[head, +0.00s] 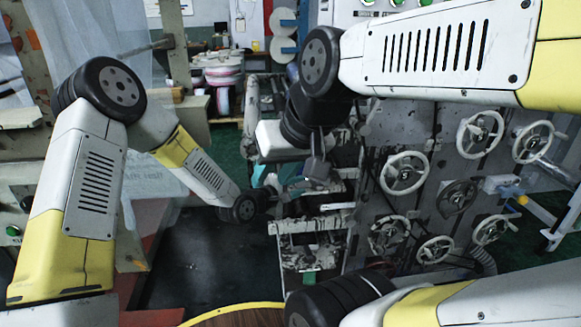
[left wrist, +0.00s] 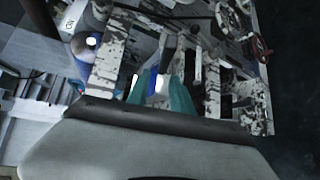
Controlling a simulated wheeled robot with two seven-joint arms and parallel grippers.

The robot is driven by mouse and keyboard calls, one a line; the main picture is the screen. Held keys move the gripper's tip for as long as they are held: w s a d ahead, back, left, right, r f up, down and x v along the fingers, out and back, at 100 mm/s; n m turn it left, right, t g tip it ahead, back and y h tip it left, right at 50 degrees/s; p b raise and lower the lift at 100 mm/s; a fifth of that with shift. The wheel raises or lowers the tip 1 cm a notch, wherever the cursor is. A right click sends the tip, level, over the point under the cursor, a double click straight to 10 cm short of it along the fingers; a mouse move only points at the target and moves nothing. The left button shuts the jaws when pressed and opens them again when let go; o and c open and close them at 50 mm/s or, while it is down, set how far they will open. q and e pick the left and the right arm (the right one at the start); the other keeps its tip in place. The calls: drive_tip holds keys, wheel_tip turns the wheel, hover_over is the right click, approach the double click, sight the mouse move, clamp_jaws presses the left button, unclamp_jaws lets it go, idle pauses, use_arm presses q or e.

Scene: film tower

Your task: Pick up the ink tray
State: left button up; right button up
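My left gripper (head: 274,175) has teal fingers and reaches in from the left, beside a white, ink-spattered metal frame on the machine. In the left wrist view, its two fingers (left wrist: 160,92) stand apart. A small white and blue patch shows between them; I cannot tell whether it is touched. Ink-stained white bars and dark slots (left wrist: 205,75) lie just past the fingertips. I cannot make out for certain which of these stained parts is the ink tray. My right arm crosses the top right, and its dark wrist joints hang over the frame; its fingers are hard to make out.
A grey machine panel (head: 420,225) with several white handwheels (head: 404,172) stands right of the frame. Dark floor (head: 195,265) is open at the lower left. A round brown top with a yellow rim (head: 228,311) is at the bottom. Shelves and a bench stand behind.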

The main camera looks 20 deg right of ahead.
sight(312, 183)
use_arm(q)
drive_tip(key=x, duration=0.5)
drive_tip(key=s+x, duration=0.1)
drive_tip(key=x, duration=0.2)
drive_tip(key=shift+w+d+f, duration=0.1)
drive_tip(key=shift+d+f, duration=0.15)
drive_tip(key=shift+d, duration=0.05)
clamp_jaws()
idle(1.1)
